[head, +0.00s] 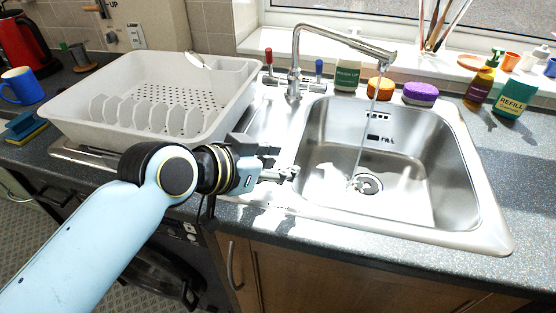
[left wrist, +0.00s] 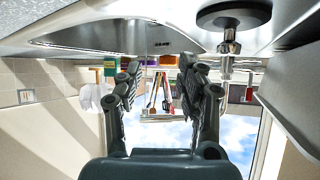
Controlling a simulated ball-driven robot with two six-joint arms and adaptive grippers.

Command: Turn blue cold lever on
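The blue cold lever (head: 319,67) stands upright on the right side of the chrome tap (head: 294,75) in the head view. The red lever (head: 268,57) stands upright on the tap's left side. A thin stream of water (head: 366,125) falls from the spout into the sink. My left gripper (head: 284,161) is over the sink's left front rim, in front of and below the levers, apart from them. It also shows in the left wrist view (left wrist: 160,66), fingers spread and nothing between them. I cannot make out the blue lever there. My right gripper is out of view.
A white dish rack (head: 150,75) stands left of the tap. The steel sink (head: 430,165) lies to the right. The sink basin is clear.

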